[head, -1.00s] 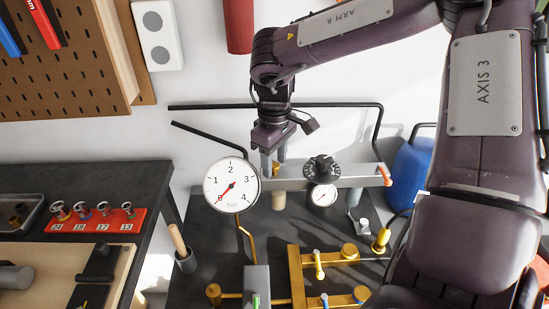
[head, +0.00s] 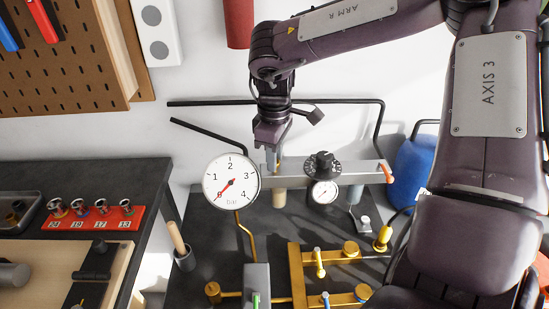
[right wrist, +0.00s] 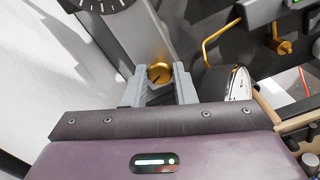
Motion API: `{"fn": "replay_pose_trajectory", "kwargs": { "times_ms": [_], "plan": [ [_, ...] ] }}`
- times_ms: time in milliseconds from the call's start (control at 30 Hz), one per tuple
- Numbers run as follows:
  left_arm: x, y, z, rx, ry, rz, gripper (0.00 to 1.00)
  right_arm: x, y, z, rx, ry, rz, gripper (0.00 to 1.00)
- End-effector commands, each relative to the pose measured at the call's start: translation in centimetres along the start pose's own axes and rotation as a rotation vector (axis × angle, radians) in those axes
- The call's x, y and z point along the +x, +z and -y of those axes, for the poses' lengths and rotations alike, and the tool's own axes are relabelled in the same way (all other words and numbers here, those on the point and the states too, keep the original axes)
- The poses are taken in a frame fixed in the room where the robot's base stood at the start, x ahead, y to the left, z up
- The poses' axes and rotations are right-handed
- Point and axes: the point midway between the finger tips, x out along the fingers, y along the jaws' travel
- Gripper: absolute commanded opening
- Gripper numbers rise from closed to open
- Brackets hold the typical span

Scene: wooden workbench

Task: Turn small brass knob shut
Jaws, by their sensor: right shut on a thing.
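The small brass knob (right wrist: 159,73) shows in the right wrist view, on the face of a grey metal bar (right wrist: 140,38). A dark line crosses the knob's face at a slant. My right gripper (right wrist: 160,80) is shut on the knob, with one grey finger on each side. In the head view the right gripper (head: 272,162) points down at the left end of the bar (head: 345,173), and the knob is hidden there. My left gripper is in neither view.
A large round gauge (head: 231,183) stands left of the gripper; its red needle points lower left, near 0. A black dial (head: 322,164) and small gauge (head: 323,192) sit to the right on the bar. Brass pipes (head: 297,275) lie in front.

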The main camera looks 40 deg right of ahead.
Motion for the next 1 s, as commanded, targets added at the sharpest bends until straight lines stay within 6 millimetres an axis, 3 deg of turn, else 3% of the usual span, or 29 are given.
{"fn": "replay_pose_trajectory", "kwargs": {
  "times_ms": [400,1000],
  "plan": [
    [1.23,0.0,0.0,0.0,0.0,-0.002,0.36,0.01,-0.09,-0.03,-0.393,0.002,-0.003,0.01],
    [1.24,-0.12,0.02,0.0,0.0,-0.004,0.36,-0.1,-0.08,-0.02,-0.963,0.002,-0.002,0.01]
  ]
}}
